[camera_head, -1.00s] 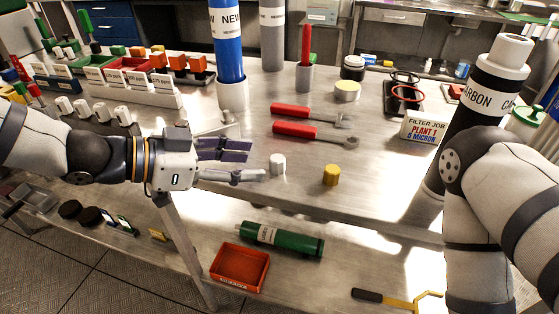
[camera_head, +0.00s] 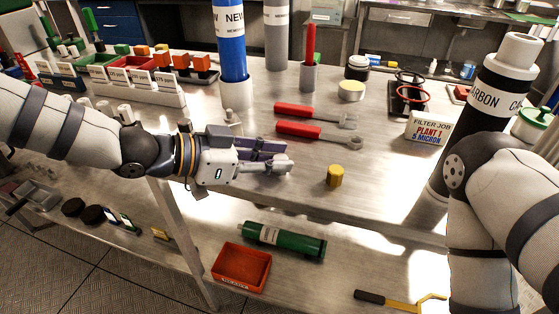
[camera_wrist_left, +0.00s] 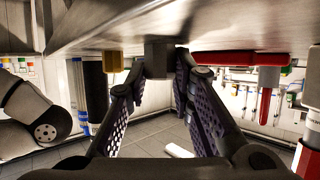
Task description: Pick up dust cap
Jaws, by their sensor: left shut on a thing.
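The dust cap, a small pale cap, is on the steel bench between the fingertips of my left gripper (camera_head: 280,163). In the left wrist view, which looks upside down, the dust cap (camera_wrist_left: 160,58) shows as a shaded grey block between the two fingertips. My left gripper is shut on it, and it appears at or very near the bench surface. A yellow cap (camera_head: 335,175) stands on the bench to the right, apart from the gripper. My right arm shows at the right, but its gripper is out of view.
Two red-handled wrenches (camera_head: 305,130) lie behind the gripper. A blue cartridge (camera_head: 231,45) stands behind them at left. A black carbon cartridge (camera_head: 490,95) stands at right. The bench's front edge is close below the gripper; a red tray (camera_head: 241,268) sits on the lower shelf.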

